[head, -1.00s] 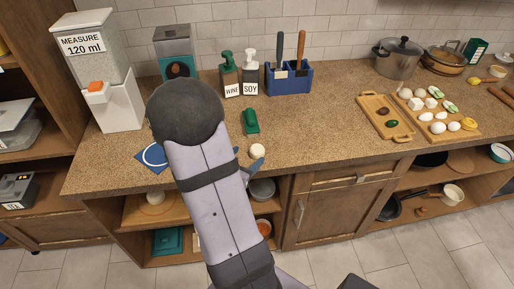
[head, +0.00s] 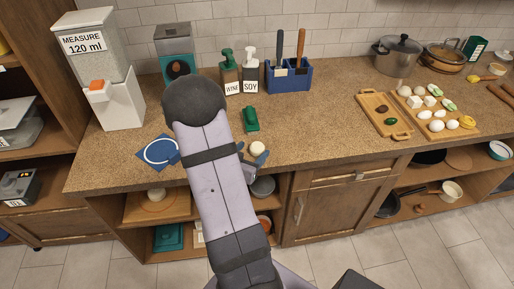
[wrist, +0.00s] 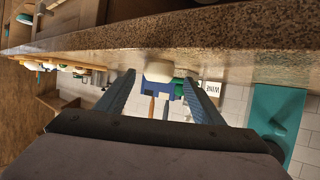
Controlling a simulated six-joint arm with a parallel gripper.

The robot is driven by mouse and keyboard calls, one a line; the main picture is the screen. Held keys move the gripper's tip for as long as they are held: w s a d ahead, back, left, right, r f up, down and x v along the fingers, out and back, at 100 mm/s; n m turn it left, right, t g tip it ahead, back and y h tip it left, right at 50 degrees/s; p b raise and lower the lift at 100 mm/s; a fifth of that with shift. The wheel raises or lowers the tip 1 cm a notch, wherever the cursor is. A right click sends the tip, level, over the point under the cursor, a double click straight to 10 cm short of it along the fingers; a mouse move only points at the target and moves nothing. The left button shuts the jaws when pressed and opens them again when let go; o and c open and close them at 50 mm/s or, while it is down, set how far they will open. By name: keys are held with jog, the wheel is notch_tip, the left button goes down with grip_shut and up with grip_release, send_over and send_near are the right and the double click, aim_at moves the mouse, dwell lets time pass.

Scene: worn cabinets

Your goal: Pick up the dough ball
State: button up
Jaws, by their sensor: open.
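The dough ball (head: 257,148) is a small, pale round lump on the speckled counter near its front edge. In the wrist view the dough ball (wrist: 158,71) shows between the two blue-grey fingers, near their tips. My gripper (head: 252,154) reaches in low at the counter's front edge, with a fingertip showing on either side of the ball. In the wrist view my gripper (wrist: 159,79) is open, with a gap between each finger and the ball. My arm hides part of the counter to the left of the ball.
A green object (head: 250,120) lies behind the ball. Sauce bottles (head: 249,76) and a blue utensil holder (head: 289,78) stand farther back. A blue mat with a white ring (head: 158,153) lies to the left. Counter to the right is clear up to a wooden board (head: 384,115).

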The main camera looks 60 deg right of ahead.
aim_at(262, 143)
jog(key=shift+p+x, duration=0.65)
jog(key=shift+x, duration=1.5)
jog(key=shift+s, duration=0.15)
jog(key=c, duration=1.1)
